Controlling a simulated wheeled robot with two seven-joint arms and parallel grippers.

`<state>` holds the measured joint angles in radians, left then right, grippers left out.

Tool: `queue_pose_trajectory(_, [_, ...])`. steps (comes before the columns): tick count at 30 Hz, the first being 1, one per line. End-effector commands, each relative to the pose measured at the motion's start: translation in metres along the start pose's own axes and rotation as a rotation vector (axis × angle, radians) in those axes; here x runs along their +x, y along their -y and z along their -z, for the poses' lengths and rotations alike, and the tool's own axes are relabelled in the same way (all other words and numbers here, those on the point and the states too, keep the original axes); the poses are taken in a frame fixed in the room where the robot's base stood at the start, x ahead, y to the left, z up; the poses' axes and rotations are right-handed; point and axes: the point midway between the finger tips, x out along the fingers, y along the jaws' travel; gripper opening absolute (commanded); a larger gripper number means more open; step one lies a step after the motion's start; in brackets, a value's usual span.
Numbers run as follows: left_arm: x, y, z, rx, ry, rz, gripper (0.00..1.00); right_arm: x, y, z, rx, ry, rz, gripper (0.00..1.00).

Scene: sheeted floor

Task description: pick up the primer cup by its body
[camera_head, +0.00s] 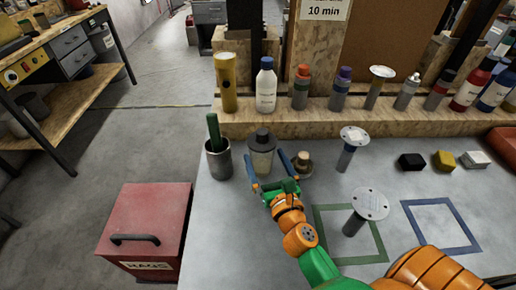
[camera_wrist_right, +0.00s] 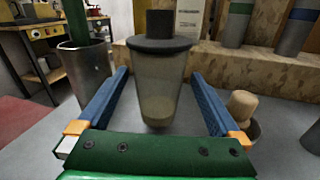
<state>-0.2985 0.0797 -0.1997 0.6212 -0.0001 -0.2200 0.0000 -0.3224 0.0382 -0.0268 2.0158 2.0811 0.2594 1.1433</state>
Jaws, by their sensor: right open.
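The primer cup (camera_head: 262,162) is a translucent grey cup with a dark lid and knob. It stands upright on the grey bench and also shows in the right wrist view (camera_wrist_right: 158,85). My right gripper (camera_head: 265,157) is open, with its blue fingers reaching on either side of the cup's body. In the right wrist view the gripper (camera_wrist_right: 159,75) has a visible gap between each finger and the cup. The cup's lower front is partly hidden by the gripper in the head view. My left gripper is not in view.
A metal pot (camera_head: 218,160) with a green handle stands close left of the cup. A small dish with a wooden-topped piece (camera_head: 302,163) is close on the right. Bottles and cans line a wooden shelf (camera_head: 340,118) behind. Disc-topped posts (camera_head: 371,205) stand to the right.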

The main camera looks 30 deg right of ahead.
Motion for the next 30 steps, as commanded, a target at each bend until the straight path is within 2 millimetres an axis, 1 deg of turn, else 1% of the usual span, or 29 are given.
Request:
queue_pose_trajectory(5, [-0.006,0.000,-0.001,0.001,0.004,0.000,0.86,0.027,-0.001,-0.003,0.000,0.004,0.000,1.00])
queue_pose_trajectory(6, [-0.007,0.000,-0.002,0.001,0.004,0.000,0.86,0.035,-0.002,-0.003,0.000,0.004,0.000,1.00])
queue_pose_trajectory(10, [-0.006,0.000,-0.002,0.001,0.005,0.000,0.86,0.060,-0.002,-0.001,-0.001,0.003,0.001,1.00])
queue_pose_trajectory(13, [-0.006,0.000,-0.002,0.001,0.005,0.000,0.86,0.068,-0.002,-0.001,-0.001,0.001,0.001,1.00])
queue_pose_trajectory(18, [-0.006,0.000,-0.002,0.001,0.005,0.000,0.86,0.069,-0.002,0.000,-0.001,0.001,0.000,1.00])
queue_pose_trajectory(19, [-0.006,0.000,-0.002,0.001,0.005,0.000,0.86,0.069,-0.002,0.000,-0.001,0.001,0.000,0.97])
queue_pose_trajectory(20, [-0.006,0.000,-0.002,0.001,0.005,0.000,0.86,0.069,-0.002,0.000,-0.001,0.001,0.000,0.89])
queue_pose_trajectory(21, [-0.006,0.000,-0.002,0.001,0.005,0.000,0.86,0.068,-0.002,0.000,-0.001,0.001,0.000,0.78])
queue_pose_trajectory(23, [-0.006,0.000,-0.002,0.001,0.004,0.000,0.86,0.068,-0.002,0.000,-0.001,0.001,0.000,0.62])
queue_pose_trajectory(24, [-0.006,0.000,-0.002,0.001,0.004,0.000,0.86,0.068,-0.002,0.000,-0.001,0.001,0.000,0.51])
queue_pose_trajectory(27, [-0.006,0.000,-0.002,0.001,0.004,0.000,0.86,0.068,-0.002,0.000,-0.001,0.001,0.000,0.28])
queue_pose_trajectory(30, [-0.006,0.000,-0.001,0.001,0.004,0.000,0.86,0.068,-0.002,0.000,-0.001,0.001,0.000,0.28])
